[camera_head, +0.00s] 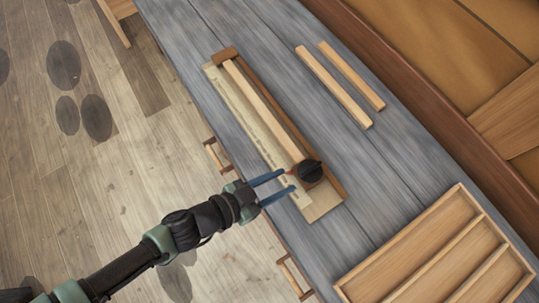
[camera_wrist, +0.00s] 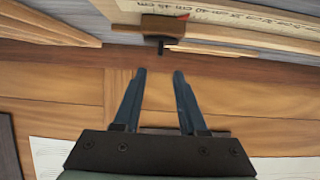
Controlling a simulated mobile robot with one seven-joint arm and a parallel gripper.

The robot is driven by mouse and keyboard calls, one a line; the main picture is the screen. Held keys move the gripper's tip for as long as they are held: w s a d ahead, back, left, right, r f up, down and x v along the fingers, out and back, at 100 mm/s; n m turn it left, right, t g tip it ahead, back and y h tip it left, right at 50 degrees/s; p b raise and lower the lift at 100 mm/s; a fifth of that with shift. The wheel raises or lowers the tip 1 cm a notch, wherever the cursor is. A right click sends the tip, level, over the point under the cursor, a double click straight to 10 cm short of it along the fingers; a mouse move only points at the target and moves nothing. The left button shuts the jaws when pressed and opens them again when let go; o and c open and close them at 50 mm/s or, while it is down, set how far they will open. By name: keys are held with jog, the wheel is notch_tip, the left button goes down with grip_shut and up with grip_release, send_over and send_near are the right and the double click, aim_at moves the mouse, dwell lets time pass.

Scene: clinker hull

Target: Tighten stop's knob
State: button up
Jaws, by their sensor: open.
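The stop's black knob (camera_head: 310,171) sits near the lower end of a measuring board (camera_head: 322,210) with a printed scale. A red pointer (camera_head: 289,171) is beside it. In the wrist view the stop is a brown block (camera_wrist: 160,27) with a dark stem-like knob (camera_wrist: 161,46) pointing toward me, and a red tip (camera_wrist: 184,17). A wooden strip (camera_head: 260,105) lies along the board. My gripper (camera_head: 289,180) is open and empty. Its blue fingers point at the knob; in the wrist view the fingertips (camera_wrist: 159,72) are short of it and roughly centred on it.
Two loose wooden strips (camera_head: 334,87) lie on the grey bench (camera_head: 395,165) to the right of the board. A divided wooden tray (camera_head: 448,248) stands at lower right. A brown wooden wall (camera_head: 440,135) runs along the far side. Drawer handles (camera_head: 215,156) jut from the bench front.

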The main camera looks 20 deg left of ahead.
jog(key=shift+v, duration=1.35)
jog(key=shift+d, duration=0.1)
